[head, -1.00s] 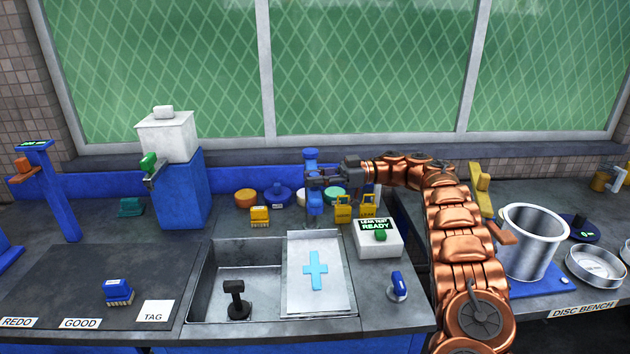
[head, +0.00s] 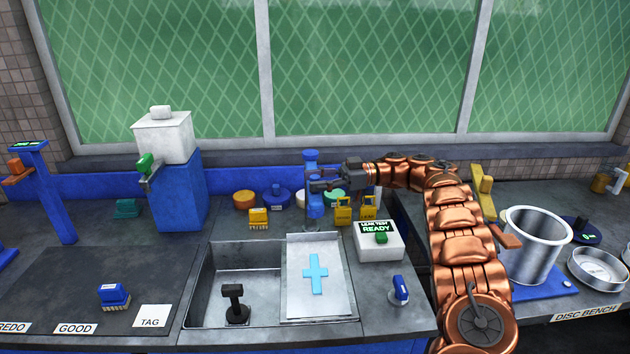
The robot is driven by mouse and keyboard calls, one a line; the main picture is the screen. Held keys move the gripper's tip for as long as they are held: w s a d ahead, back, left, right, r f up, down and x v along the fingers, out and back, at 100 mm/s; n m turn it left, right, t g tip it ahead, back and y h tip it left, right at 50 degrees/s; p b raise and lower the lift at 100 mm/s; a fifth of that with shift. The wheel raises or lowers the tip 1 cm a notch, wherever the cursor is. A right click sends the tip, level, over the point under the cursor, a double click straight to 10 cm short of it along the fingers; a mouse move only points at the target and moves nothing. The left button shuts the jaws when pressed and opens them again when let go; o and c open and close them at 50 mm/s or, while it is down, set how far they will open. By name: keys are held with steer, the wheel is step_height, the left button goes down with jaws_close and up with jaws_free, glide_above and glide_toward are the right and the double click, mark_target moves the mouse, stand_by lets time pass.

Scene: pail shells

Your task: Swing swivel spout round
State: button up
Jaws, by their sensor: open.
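The blue swivel spout (head: 312,160) stands upright behind the sink (head: 215,262), near the middle of the view. My gripper (head: 318,184) is at the spout, reaching in from the right with its jaws open. Its dark fingers overlap the blue column in the picture. I cannot tell whether they touch it. The gripper hides part of the spout, so its outlet and the way it points are hard to make out.
Yellow tags (head: 343,212) and the white leak-test box (head: 380,245) are close to my gripper. A metal pail (head: 533,245) stands right of my arm.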

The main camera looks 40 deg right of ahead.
step_height(320, 180, up, 10)
steer(key=shift+r, duration=0.1)
stand_by(0.5)
stand_by(0.4)
